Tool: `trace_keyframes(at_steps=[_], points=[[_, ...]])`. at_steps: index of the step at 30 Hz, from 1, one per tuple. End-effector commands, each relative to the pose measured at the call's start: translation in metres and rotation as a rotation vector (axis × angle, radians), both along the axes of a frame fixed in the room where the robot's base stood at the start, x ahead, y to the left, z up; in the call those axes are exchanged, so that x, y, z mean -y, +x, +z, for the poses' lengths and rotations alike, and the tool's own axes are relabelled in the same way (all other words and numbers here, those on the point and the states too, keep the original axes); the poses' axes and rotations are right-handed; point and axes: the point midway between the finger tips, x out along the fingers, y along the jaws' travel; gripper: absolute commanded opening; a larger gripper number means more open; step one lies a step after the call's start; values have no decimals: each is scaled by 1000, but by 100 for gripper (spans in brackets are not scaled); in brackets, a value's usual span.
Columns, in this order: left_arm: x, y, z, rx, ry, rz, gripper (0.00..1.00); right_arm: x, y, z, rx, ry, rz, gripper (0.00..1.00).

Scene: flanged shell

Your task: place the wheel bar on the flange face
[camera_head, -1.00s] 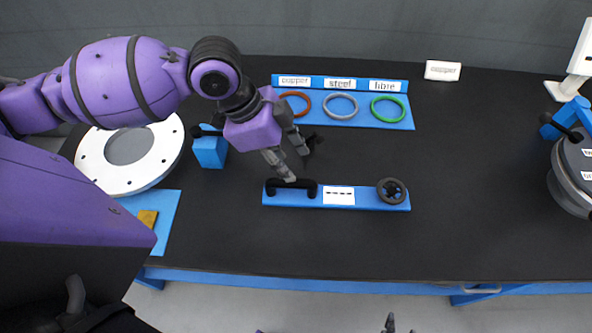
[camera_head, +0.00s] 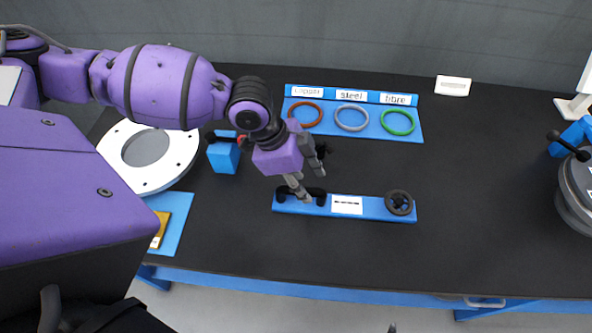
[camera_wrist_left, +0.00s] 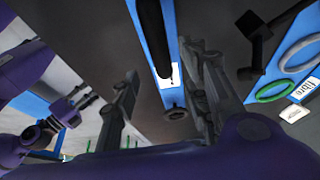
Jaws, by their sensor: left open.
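A dark bar with thick ends (camera_head: 318,195), which I take for the wheel bar, lies on the left end of a blue strip (camera_head: 375,212). It also shows in the left wrist view (camera_wrist_left: 154,40). My left gripper (camera_head: 314,184) is open just above and behind the bar. One finger overlaps the bar in the head view; contact cannot be told. In the left wrist view the bar appears between the open fingers (camera_wrist_left: 165,90). A white ring-shaped flange face (camera_head: 180,162) with small holes lies at the left. My right gripper (camera_wrist_left: 78,105) shows small in the left wrist view.
A dark handwheel (camera_head: 399,203) sits at the strip's right end. A blue block (camera_head: 223,156) stands beside the flange. Behind, a blue tray (camera_head: 375,130) holds copper, steel and fibre rings. A grey round part (camera_head: 580,190) is at the right edge. The table's right middle is clear.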

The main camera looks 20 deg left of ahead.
Motion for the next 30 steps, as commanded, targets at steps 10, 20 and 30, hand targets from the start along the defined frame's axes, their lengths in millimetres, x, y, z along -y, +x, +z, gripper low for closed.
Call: trace_keyframes(at_steps=[10, 20, 30], points=[[21, 12, -41, 4, -2, -3, 41, 0, 6, 7, 16, 1, -5, 40], [23, 13, -49, 5, 1, -2, 41, -3, 10, 10, 25, 9, -12, 40], [23, 13, -49, 6, 0, -2, 0, -2, 8, 6, 17, 6, -9, 40]])
